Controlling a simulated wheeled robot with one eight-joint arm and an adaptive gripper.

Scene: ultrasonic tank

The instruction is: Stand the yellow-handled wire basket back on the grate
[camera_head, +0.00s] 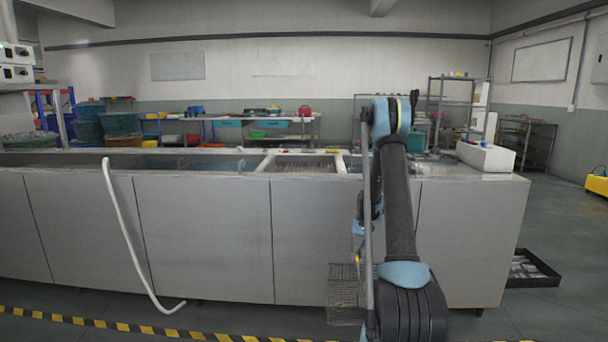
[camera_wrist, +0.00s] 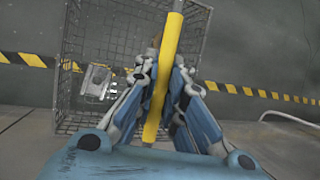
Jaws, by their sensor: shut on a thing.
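My gripper (camera_wrist: 163,88) is shut on the yellow handle (camera_wrist: 168,62) of the wire basket. The wire basket (camera_wrist: 72,105) hangs below the fingers in the wrist view. A small metal part (camera_wrist: 97,82) shows within its outline; I cannot tell if it lies inside. In the head view the basket (camera_head: 343,293) is low in front of the tank cabinet, partly hidden by my arm, which also hides most of the gripper. The grate (camera_head: 303,164) shows in an opening of the tank top, above and left of the basket.
The long grey tank cabinet (camera_head: 203,235) stands before me, its top well above the basket. A white hose (camera_head: 128,230) hangs down its front. A white box (camera_head: 486,155) sits on the top's right end. A black tray (camera_head: 532,270) lies on the floor at right. Striped tape (camera_head: 120,325) crosses the floor.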

